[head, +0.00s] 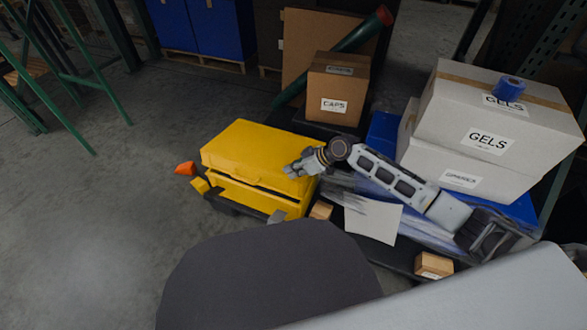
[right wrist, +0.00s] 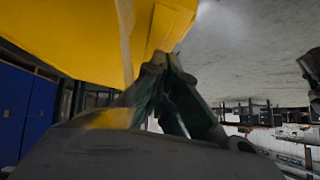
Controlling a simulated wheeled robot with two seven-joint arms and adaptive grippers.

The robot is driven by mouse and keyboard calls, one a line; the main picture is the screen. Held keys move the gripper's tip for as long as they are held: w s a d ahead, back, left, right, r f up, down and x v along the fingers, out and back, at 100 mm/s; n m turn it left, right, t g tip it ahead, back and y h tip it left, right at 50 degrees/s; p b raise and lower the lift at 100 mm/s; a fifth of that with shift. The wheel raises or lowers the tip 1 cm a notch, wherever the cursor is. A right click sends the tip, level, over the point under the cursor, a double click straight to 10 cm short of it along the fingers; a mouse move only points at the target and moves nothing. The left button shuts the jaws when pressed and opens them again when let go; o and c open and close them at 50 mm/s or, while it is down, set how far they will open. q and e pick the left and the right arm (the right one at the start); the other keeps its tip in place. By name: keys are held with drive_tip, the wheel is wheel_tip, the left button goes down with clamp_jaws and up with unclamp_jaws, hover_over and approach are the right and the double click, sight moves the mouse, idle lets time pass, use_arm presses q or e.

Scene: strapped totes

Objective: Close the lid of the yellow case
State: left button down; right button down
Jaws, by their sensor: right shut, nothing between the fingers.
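The yellow case (head: 240,192) sits left of centre in the head view. Its lid (head: 250,150) is tilted down over the base, with a dark gap showing along the front, so it looks partly open. My right gripper (head: 289,171) is at the lid's front right corner, shut and empty. In the right wrist view the fingertips (right wrist: 166,62) are together beside a large yellow surface of the case (right wrist: 70,35); whether they touch it I cannot tell. My left gripper is not in view.
A brown CAPS box (head: 335,90) stands behind the case. White GELS boxes (head: 485,140) are stacked on the right. An orange object (head: 185,168) lies left of the case.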

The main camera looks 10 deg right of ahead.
drive_tip(key=shift+f, duration=0.4)
drive_tip(key=shift+s, duration=0.1)
drive_tip(key=shift+s+a+f+p, duration=0.15)
drive_tip(key=shift+s+a+f, duration=0.05)
drive_tip(key=shift+f, duration=0.25)
drive_tip(key=shift+s+a+f+p, duration=0.15)
drive_tip(key=shift+s+f, duration=0.05)
drive_tip(key=shift+f, duration=0.2)
drive_tip(key=shift+n+t+h, duration=0.5)
drive_tip(key=shift+t+h, duration=0.1)
drive_tip(key=shift+t, duration=0.1)
drive_tip(key=f, duration=0.1)
drive_tip(key=s+f, duration=0.1)
drive_tip(key=a+f+p, duration=0.1)
drive_tip(key=f, duration=0.1)
drive_tip(key=shift+s, duration=0.25)
drive_tip(key=shift+s, duration=0.1)
drive_tip(key=shift+p, duration=0.3)
